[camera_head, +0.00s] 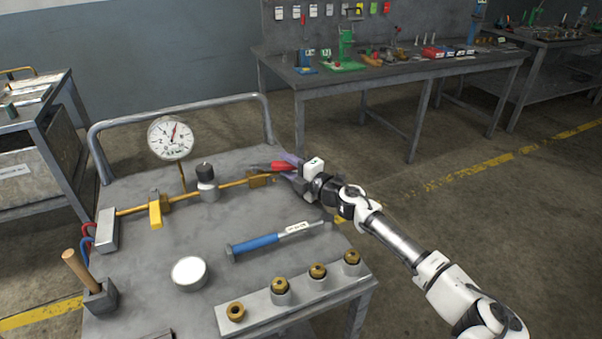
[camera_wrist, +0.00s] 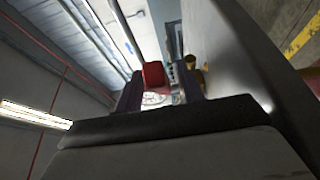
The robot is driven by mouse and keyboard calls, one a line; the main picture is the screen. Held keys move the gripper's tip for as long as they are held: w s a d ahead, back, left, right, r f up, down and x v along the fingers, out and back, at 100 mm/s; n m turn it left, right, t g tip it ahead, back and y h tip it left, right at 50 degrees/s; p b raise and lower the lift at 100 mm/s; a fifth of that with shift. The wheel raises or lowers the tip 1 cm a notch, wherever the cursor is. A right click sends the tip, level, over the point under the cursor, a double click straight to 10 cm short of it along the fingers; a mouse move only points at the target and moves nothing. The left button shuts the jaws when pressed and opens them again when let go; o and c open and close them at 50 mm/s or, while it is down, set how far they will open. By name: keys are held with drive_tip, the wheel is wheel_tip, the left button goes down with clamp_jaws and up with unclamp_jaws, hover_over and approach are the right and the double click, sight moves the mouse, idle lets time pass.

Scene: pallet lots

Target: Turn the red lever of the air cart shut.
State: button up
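The air cart (camera_head: 150,270) has a brass pipe (camera_head: 232,184) along its top, ending at a brass valve (camera_head: 258,180) near the right edge. The red lever (camera_head: 281,166) shows just above the valve, pointing right toward my gripper, roughly along the pipe. My gripper (camera_head: 287,164) reaches in from the right at the lever's end; its fingers are partly hidden in the head view. In the wrist view the red lever (camera_wrist: 153,75) stands between two dark fingers (camera_wrist: 160,84), which are apart, with a gap visible on the right side. Contact with the lever cannot be told.
A pressure gauge (camera_head: 171,138) stands on the pipe, with a yellow lever (camera_head: 155,211) to its left. A blue-handled tool (camera_head: 262,243), a white round lid (camera_head: 189,272) and a block with brass fittings (camera_head: 290,300) lie in front. A workbench (camera_head: 400,72) stands behind.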

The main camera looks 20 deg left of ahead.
drive_tip(key=b+v, duration=0.2)
drive_tip(key=v, duration=1.1)
drive_tip(key=shift+s, duration=0.15)
drive_tip(key=shift+d, duration=0.15)
